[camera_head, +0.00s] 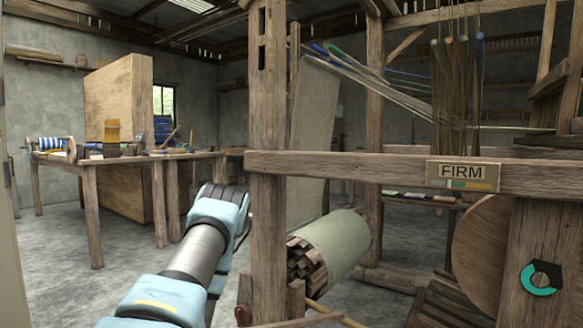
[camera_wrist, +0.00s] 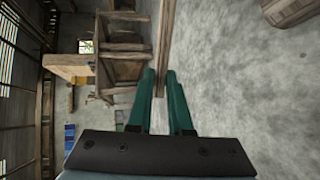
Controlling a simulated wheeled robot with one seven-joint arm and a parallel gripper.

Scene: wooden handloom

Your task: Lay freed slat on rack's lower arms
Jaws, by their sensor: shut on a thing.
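In the wrist view, my gripper's (camera_wrist: 160,76) two teal fingers are closed on a thin wooden slat (camera_wrist: 163,38). The slat runs from between the fingertips to the top edge of the picture; its far end is out of view. In the head view my arm reaches up from the bottom, and the gripper and the held slat are hidden there. A pale cloth roll (camera_head: 343,240) lies low on the loom, with several wooden slats (camera_head: 303,262) showing at its end. I cannot pick out the rack or its lower arms with certainty.
A loom post (camera_head: 267,120) stands just right of my arm. A cross beam (camera_head: 360,168) bears a sign reading FIRM (camera_head: 462,176). A workbench (camera_head: 90,170) with an upright wooden panel (camera_head: 118,100) stands at the left. Bare concrete floor (camera_head: 60,270) lies between.

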